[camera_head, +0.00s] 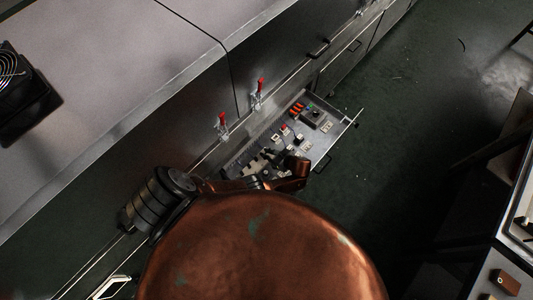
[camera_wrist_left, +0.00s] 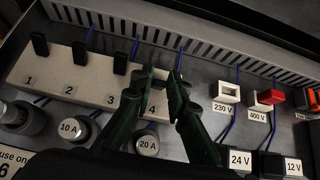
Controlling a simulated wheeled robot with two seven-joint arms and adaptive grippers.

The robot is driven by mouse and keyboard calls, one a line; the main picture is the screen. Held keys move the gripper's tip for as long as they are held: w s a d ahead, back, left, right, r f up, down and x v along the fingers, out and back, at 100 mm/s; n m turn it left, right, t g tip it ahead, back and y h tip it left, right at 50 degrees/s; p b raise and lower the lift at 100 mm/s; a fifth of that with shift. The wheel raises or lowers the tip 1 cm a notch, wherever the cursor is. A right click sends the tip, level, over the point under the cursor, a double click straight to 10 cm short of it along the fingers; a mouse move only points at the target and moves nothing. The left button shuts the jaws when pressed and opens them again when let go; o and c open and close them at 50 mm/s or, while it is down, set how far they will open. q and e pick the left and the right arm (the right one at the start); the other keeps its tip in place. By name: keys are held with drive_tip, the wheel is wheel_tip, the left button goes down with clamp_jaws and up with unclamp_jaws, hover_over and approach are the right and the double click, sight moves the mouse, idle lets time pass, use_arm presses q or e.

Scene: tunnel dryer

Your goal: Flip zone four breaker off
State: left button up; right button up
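The breaker block (camera_wrist_left: 70,78) is a pale strip in the left wrist view, labelled 1 to 4. Black levers stand above labels 1 (camera_wrist_left: 39,44), 2 (camera_wrist_left: 79,53) and 3 (camera_wrist_left: 120,62). The number 4 label (camera_wrist_left: 152,110) shows between the fingers of my left gripper (camera_wrist_left: 163,74). The fingertips are apart, with a narrow gap, at the zone four end of the block. The zone four lever is not clear; the dark fingers cover that spot. In the head view my left arm reaches over the open panel drawer (camera_head: 318,141). My right gripper is not in view.
White 230 V (camera_wrist_left: 227,92) and red-and-white 400 V (camera_wrist_left: 268,99) switches lie right of the fingers. Round 10 A (camera_wrist_left: 74,130) and 20 A (camera_wrist_left: 147,143) parts sit in front of the block. A slotted drawer wall (camera_wrist_left: 190,40) rises behind. Red-handled clamps (camera_head: 221,125) stand beside the drawer.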

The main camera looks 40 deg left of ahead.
use_arm(q)
drive_tip(key=o, duration=0.3)
drive_tip(key=shift+o, duration=0.2)
drive_tip(key=shift+d+r, duration=0.1)
drive_tip(key=v, duration=1.1)
drive_tip(key=shift+d+r, duration=0.25)
drive_tip(key=shift+d, duration=0.05)
